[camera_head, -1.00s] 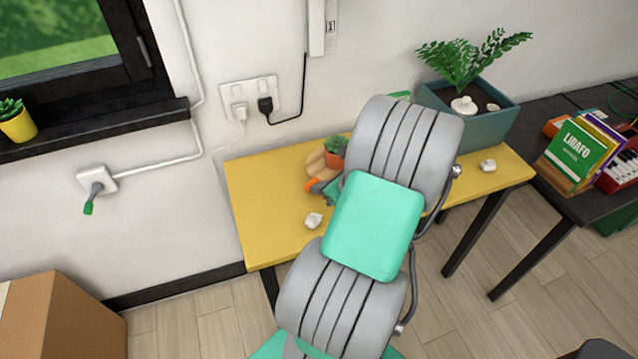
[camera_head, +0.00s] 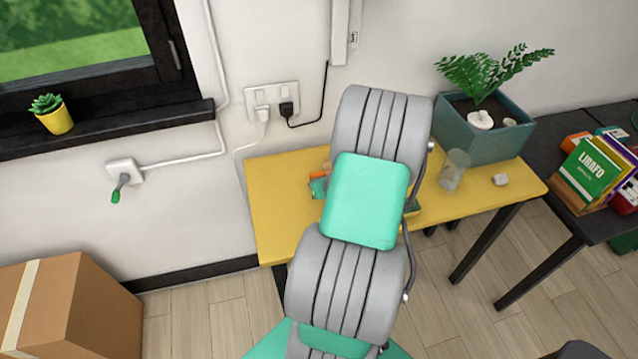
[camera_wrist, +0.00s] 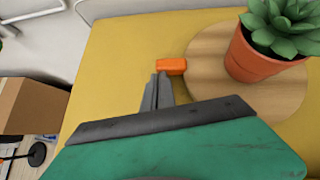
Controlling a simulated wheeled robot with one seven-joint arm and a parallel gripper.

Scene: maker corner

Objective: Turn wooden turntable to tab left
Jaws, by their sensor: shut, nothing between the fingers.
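The wooden turntable (camera_wrist: 207,72) lies on the yellow table, a round pale disc. Its orange tab (camera_wrist: 171,66) sticks out at its left side in the wrist view. An orange pot with a green succulent (camera_wrist: 268,50) stands on the disc. My gripper (camera_wrist: 159,78) is shut and empty, its fingertips just on the near side of the tab. I cannot tell whether they touch it. In the head view my arm hides most of the turntable; a bit of orange, apparently the tab (camera_head: 318,175), shows left of the arm.
A clear glass (camera_head: 453,169), a small white object (camera_head: 500,179) and a blue-green planter (camera_head: 485,130) stand on the right of the yellow table (camera_head: 275,210). The table's left part is bare. A cardboard box (camera_head: 75,310) stands on the floor at left.

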